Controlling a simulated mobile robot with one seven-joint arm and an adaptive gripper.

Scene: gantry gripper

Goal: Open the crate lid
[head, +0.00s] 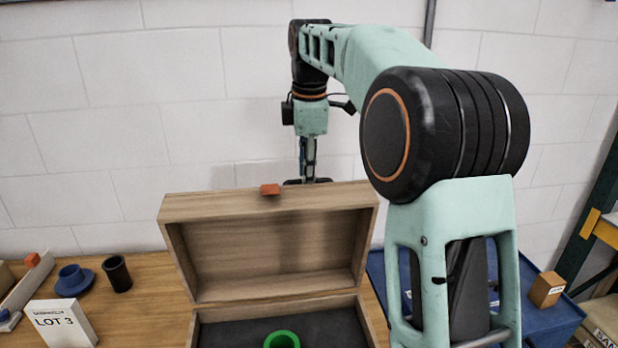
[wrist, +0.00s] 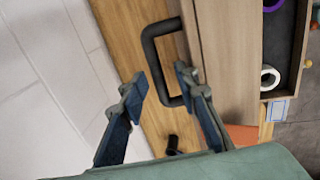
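The wooden crate (head: 195,320) stands on the table with its lid (head: 265,250) raised and tilted back, its inside facing the head camera. A green ring (head: 282,340) lies on the crate's dark floor. An orange tab (head: 270,189) sits at the lid's top edge. My gripper (head: 308,172) is behind the lid, partly hidden by it in the head view. In the wrist view my gripper (wrist: 160,80) is open, its fingers apart and empty. A black handle (wrist: 151,55) on the lid's outer side (wrist: 228,50) is close to the fingertips; contact is unclear.
A blue cup and saucer (head: 72,280), a dark cup (head: 117,273) and a LOT 3 card (head: 61,323) stand left on the table. A white block wall (head: 170,100) is close behind my arm. A blue cart (head: 560,315) bears a small box (head: 546,289) at right.

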